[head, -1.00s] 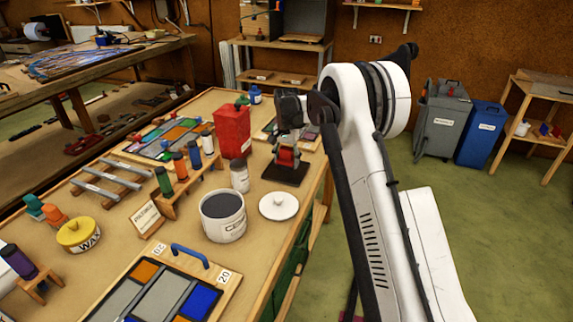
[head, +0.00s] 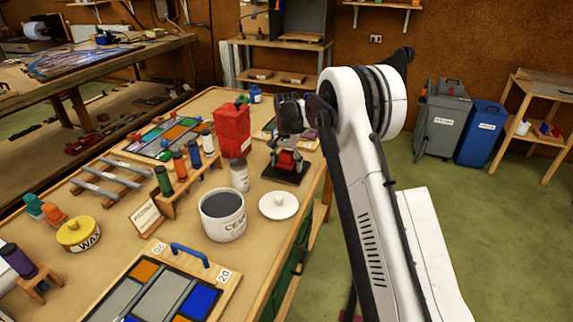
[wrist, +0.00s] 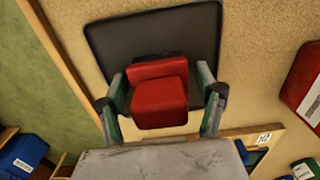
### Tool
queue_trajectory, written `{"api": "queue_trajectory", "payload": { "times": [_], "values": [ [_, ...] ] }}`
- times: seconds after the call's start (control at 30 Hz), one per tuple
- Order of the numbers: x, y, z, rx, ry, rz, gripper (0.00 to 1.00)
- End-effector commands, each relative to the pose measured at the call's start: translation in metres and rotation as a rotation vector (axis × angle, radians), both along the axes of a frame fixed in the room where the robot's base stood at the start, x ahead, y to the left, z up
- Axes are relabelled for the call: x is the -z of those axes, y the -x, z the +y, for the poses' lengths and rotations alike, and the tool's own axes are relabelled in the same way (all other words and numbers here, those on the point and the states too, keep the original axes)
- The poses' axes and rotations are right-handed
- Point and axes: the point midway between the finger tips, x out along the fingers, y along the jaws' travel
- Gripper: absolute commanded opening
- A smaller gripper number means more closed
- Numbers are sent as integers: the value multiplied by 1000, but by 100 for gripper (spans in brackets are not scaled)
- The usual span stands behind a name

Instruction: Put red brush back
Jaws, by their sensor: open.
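The red brush (wrist: 158,95) shows in the wrist view as a blocky red piece on a black mat (wrist: 100,38). In the head view the brush (head: 287,160) is at the far right part of the bench, partly hidden by my gripper (head: 289,153). The mat also shows there (head: 284,176). In the wrist view my gripper (wrist: 162,98) is open, with one finger on each side of the brush. Whether the fingers touch it I cannot tell.
A red container (head: 232,131) stands left of the mat. A white cement tub (head: 222,222), its white lid (head: 278,205) and a small bottle (head: 239,176) are nearer. The bench edge is close on the right.

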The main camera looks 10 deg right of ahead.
Motion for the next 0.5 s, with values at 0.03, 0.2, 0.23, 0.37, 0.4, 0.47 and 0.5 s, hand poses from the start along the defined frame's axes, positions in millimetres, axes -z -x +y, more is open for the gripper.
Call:
{"api": "queue_trajectory", "payload": {
  "times": [0.03,0.2,0.23,0.37,0.4,0.47,0.5],
  "values": [
    [-4,0,0,0,0,0,68],
    [-26,0,0,0,0,0,68],
    [-32,0,0,0,0,0,68],
    [-60,0,0,0,0,0,68],
    [-68,0,0,0,0,0,68],
    [-80,0,0,0,0,0,68],
    [-87,0,0,0,0,0,68]
  ]
}}
